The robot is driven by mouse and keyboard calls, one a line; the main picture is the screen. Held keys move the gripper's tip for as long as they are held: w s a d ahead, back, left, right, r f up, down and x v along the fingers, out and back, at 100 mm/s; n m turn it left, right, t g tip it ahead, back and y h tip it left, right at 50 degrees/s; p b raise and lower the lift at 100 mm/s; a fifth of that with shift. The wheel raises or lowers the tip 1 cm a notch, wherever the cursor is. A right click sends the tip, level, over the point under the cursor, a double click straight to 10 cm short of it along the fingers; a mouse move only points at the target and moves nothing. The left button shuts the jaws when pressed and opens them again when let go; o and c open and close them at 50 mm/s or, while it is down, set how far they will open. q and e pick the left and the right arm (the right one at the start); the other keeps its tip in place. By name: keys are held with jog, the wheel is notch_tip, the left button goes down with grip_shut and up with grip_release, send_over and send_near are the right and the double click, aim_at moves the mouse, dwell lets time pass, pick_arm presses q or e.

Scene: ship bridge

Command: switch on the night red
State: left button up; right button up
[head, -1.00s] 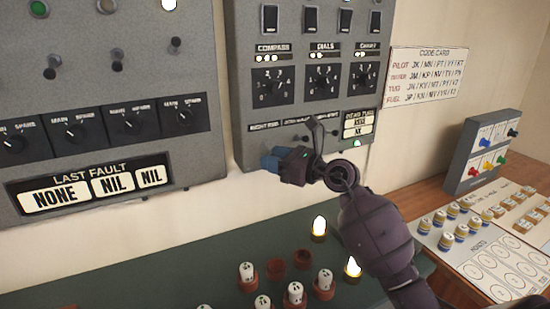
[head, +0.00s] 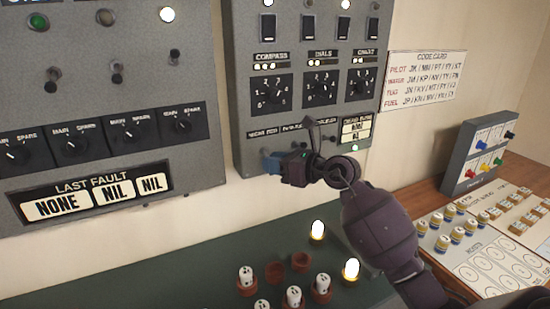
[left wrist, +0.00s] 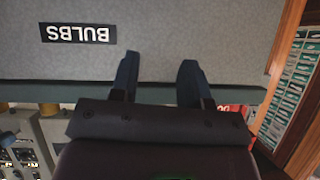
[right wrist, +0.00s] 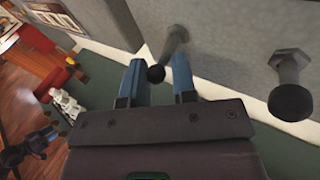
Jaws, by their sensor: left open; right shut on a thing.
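The label that reads NIGHT RED (head: 263,133) is at the lower left of the upper grey panel (head: 243,95) in the head view. My right gripper (head: 268,162) is just under that label at the panel's bottom edge. It hides the switch there. In the right wrist view my right gripper (right wrist: 157,80) is shut on a small dark toggle lever with a round tip (right wrist: 157,73), which shows between the blue fingertips. My left gripper (left wrist: 158,75) is open and empty in the left wrist view, near a grey surface labelled BULBS (left wrist: 78,33). It is out of the head view.
A second toggle lever (right wrist: 290,101) stands close to the right of the gripper in the right wrist view. Rotary dials (head: 271,95) are above. The green bench (head: 190,285) holds bulbs in sockets, two of them lit (head: 317,230). A code card (head: 427,78) is on the wall.

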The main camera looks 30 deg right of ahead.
jog(key=shift+a+r+g, duration=0.2)
jog(key=shift+r+g, duration=0.2)
jog(key=shift+g, duration=0.3)
jog(key=shift+r+m+h, duration=0.15)
jog(key=shift+m+h, duration=0.15)
jog(key=shift+m, duration=0.2)
pick_arm(q)
jog(key=shift+s+f, duration=0.1)
jog(key=shift+s, duration=0.05)
pick_arm(e)
jog(key=shift+r+m+g+h, duration=0.2)
jog(key=shift+r+m+g, duration=0.2)
jog(key=shift+g, duration=0.55)
jog(key=shift+r+m+g+h, duration=0.2)
jog(key=shift+r+m+g, duration=0.2)
jog(key=shift+g, duration=0.55)
jog(key=shift+w, duration=0.1)
jog(key=o, duration=0.5)
jog(key=shift+o, duration=1.2)
jog(key=shift+a, duration=0.1)
pick_arm(q)
jog(key=shift+a, duration=0.1)
pick_arm(e)
jog(key=shift+r, duration=0.1)
jog(key=shift+w, duration=0.1)
